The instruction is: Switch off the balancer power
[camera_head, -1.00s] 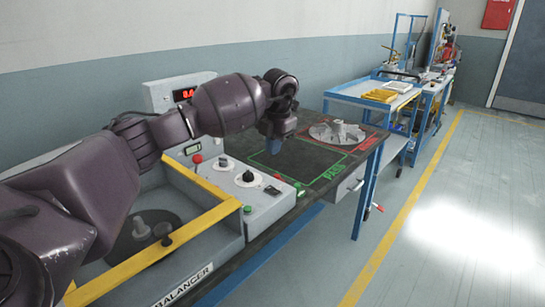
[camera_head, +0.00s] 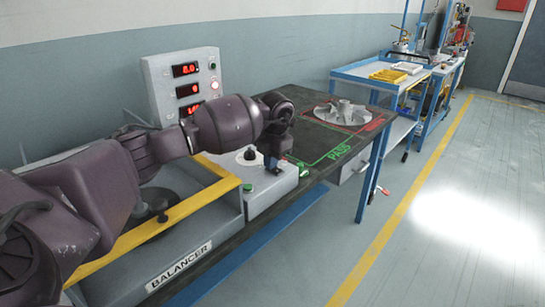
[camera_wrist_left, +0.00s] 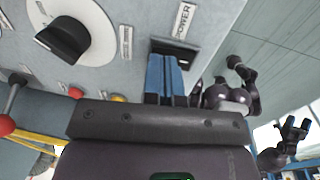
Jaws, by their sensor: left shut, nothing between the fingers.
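The balancer (camera_head: 182,262) fills the lower left of the head view, its display post (camera_head: 187,82) lit with red digits. My left gripper (camera_head: 272,168) points down at the right end of its control panel, shut and empty. In the left wrist view the blue fingers (camera_wrist_left: 166,78) are together, just below the dark power switch (camera_wrist_left: 172,50) beside the POWER label (camera_wrist_left: 184,20). Whether they touch the switch I cannot tell. In the head view the gripper hides the switch. My right gripper (camera_wrist_left: 294,128) shows at the wrist view's right, its blue fingers apart.
A white round dial with a black knob (camera_wrist_left: 68,38) sits close beside the switch. A red-topped lever (camera_wrist_left: 6,125) stands at the wrist view's left edge. A finned rotor (camera_head: 342,112) lies on the dark bench. Open floor is on the right.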

